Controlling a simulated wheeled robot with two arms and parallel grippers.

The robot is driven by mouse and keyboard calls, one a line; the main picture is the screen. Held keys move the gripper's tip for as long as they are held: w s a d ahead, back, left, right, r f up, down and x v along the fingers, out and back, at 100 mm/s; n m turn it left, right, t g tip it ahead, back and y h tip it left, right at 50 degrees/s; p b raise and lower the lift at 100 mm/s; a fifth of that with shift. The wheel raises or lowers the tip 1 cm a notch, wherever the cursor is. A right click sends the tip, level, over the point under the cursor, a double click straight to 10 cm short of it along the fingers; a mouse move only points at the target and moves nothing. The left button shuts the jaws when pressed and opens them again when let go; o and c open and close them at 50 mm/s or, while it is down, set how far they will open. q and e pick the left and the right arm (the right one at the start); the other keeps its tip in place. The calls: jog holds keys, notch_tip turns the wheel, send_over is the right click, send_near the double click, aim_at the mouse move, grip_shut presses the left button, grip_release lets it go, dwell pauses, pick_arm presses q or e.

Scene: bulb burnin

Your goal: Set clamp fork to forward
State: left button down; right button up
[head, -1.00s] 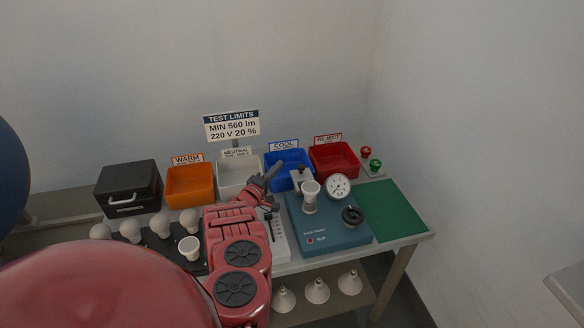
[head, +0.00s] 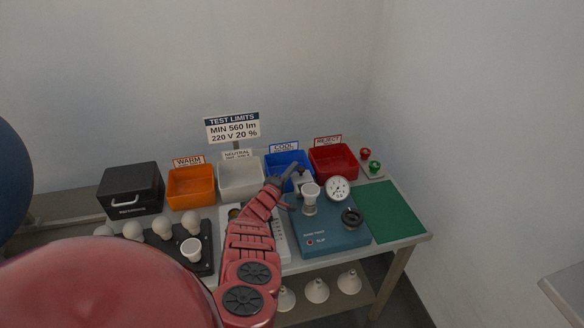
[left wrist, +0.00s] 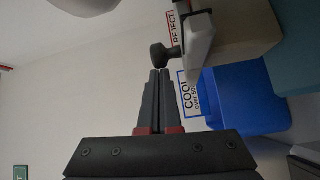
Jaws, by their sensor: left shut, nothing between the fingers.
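The teal test unit (head: 325,235) stands on the bench with a white socket (head: 310,195), a round gauge and a black knob on top. The clamp fork (head: 303,180) is the light grey piece behind the socket. In the left wrist view the fork's pale block (left wrist: 198,40) has a dark round-ended knob (left wrist: 160,54) sticking out. My left gripper (head: 290,174) is shut and empty, with its tips at the fork; in the wrist view its tips (left wrist: 160,72) sit just short of the knob. Whether they touch it I cannot tell. My right gripper is not in view.
Orange (head: 191,188), white (head: 241,180), blue (head: 283,163) and red (head: 334,162) bins stand behind. A bulb rack (head: 207,240) and black box (head: 131,190) are at left. A green mat (head: 390,212) lies clear at right. My arm covers part of a panel (head: 281,238).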

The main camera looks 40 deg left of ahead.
aim_at(296, 186)
pick_arm(q)
jog(key=s+d+p, duration=0.1)
jog(key=d+p, duration=0.1)
jog(key=s+d+p, duration=0.2)
jog(key=p, duration=0.1)
jog(key=shift+s+r, duration=0.1)
jog(key=shift+r, duration=0.1)
jog(key=shift+s+d+f, duration=0.1)
jog(key=shift+s+d, duration=0.1)
jog(key=shift+d, duration=0.05)
jog(key=shift+a+f, duration=0.1)
